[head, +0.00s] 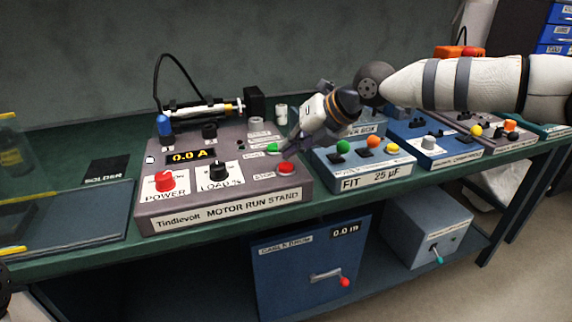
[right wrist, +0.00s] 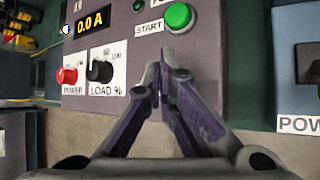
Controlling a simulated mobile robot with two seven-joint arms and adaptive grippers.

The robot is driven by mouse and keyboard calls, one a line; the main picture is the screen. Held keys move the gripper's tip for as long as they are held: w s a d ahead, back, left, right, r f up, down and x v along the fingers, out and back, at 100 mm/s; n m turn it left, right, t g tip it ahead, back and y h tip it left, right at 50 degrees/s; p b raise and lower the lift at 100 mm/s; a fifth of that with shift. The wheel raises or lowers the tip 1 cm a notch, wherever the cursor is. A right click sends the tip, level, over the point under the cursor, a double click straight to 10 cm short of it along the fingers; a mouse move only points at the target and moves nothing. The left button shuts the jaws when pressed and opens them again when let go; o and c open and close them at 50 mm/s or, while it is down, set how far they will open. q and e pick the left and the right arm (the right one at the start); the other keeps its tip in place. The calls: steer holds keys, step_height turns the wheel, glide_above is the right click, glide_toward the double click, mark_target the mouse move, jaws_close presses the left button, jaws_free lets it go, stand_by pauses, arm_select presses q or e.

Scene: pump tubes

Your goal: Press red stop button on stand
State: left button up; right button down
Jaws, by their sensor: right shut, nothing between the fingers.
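The grey-purple motor run stand (head: 225,212) sits on the green bench in the head view. Its red stop button (head: 286,168) is at the right front, in front of the green start button (head: 272,148). My right gripper (head: 290,146) is shut and empty, its fingers angled down just behind the stop button, near the start button. In the right wrist view the shut fingertips (right wrist: 159,68) lie over the stand, below the green start button (right wrist: 179,16). The stop button does not show there; the fingers may hide it. My left gripper is not in view.
The stand's red power knob (head: 165,182) and black load knob (head: 218,170) are left of the buttons. A blue FIT box (head: 350,172) with coloured knobs stands close on the right. A motor rig (head: 205,108) is behind. A dark mat (head: 70,220) lies left.

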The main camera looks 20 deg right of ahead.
mark_target(289, 163)
step_height(289, 163, up, 5)
steer(key=shift+p, duration=0.4)
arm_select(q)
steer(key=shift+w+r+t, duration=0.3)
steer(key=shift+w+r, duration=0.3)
arm_select(e)
steer(key=shift+f, duration=0.1)
